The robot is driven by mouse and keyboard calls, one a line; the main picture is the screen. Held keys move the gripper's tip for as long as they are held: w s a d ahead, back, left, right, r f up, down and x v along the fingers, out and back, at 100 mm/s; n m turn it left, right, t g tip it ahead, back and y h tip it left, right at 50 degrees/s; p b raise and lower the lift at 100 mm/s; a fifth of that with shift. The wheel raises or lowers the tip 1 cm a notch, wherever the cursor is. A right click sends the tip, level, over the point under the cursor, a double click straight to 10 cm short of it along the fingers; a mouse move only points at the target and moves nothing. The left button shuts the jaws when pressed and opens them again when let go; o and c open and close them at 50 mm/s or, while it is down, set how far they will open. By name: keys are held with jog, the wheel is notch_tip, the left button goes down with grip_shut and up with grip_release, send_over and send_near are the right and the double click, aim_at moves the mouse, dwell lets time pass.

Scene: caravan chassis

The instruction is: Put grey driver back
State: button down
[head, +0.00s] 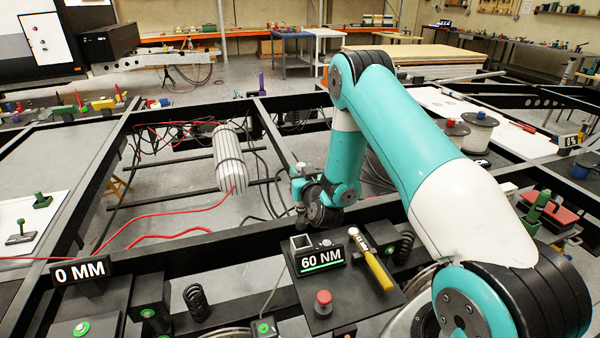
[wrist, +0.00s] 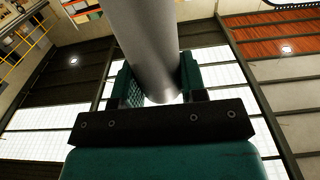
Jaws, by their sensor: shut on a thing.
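The grey driver shows in the wrist view as a thick, smooth grey cylinder (wrist: 140,40). My gripper (wrist: 157,82) is shut on it, with one teal finger on each side. The cylinder runs up out of the top of that view, so its far end is hidden. In the head view my wrist is over the dark chassis frame, behind the 60 NM sign (head: 320,257). The fingers and the driver cannot be made out clearly there.
A black board (head: 345,298) by the sign carries a square open-topped holder (head: 301,242), a yellow-handled hammer (head: 372,262) and a red knob (head: 323,302). A ribbed white tank (head: 229,160) and red cables lie left of my wrist. Chassis beams (head: 235,243) surround the area.

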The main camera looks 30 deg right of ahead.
aim_at(303, 211)
jog(key=shift+f+b, duration=5.5)
jog(key=shift+f, duration=0.85)
jog(key=c, duration=0.6)
grip_release()
jog(key=shift+s+f, duration=0.1)
